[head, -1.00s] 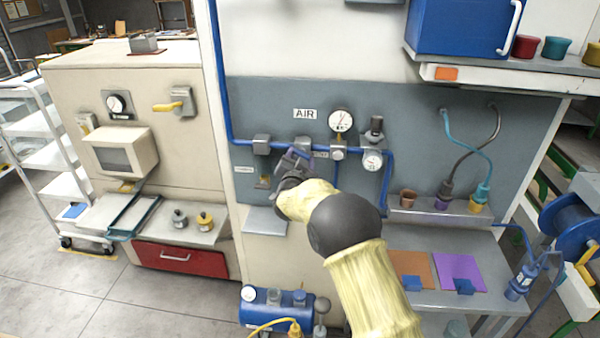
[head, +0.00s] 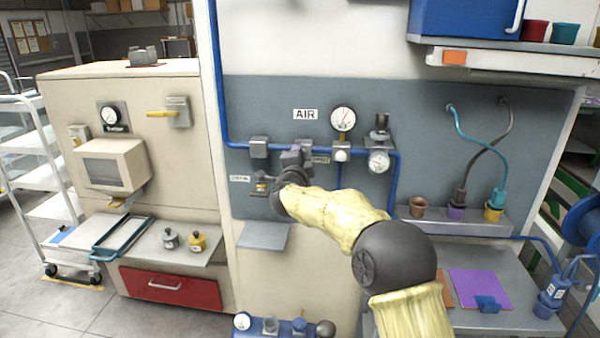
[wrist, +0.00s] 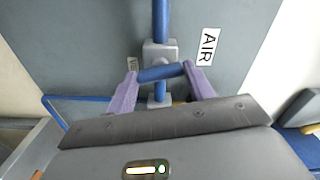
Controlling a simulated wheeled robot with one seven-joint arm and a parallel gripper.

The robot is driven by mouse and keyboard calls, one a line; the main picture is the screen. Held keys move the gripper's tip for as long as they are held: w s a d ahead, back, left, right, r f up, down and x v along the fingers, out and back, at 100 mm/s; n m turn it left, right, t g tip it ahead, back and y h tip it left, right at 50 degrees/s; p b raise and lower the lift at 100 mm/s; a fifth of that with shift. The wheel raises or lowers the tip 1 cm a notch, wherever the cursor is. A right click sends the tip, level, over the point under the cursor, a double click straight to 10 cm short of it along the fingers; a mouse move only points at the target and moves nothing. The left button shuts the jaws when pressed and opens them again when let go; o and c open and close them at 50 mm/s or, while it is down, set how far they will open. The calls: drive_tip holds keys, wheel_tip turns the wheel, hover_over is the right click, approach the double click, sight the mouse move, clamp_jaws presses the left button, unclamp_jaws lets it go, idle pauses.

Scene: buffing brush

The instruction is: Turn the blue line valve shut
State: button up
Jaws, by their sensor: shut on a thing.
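The blue line (head: 225,115) comes down the wall and runs level below the AIR sign (head: 305,114). My gripper (head: 292,158) is at this line, left of the round gauge, and its wrist hides most of the valve in the head view. In the wrist view my gripper (wrist: 160,72) has its purple fingers shut on the two ends of the blue valve handle (wrist: 160,73). The handle lies crosswise to the blue pipe (wrist: 161,20), slightly tilted, in front of the grey valve body (wrist: 158,52).
A round gauge (head: 343,118) and a regulator gauge (head: 378,161) sit right of my gripper. A small brass-coloured fitting (head: 261,186) is close on the left. A grey shelf (head: 263,236) juts out below. Hoses (head: 475,150) hang farther right.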

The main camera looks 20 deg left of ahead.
drive_tip(key=shift+f+m+b, duration=0.15)
drive_tip(key=shift+m+b, duration=0.95)
drive_tip(key=shift+m, duration=0.2)
drive_tip(key=o, duration=1)
drive_tip(key=b+v, duration=0.5)
drive_tip(key=v, duration=1.2)
drive_tip(key=shift+s+a, duration=0.1)
drive_tip(key=shift+s, duration=0.15)
drive_tip(key=shift+w, duration=0.1)
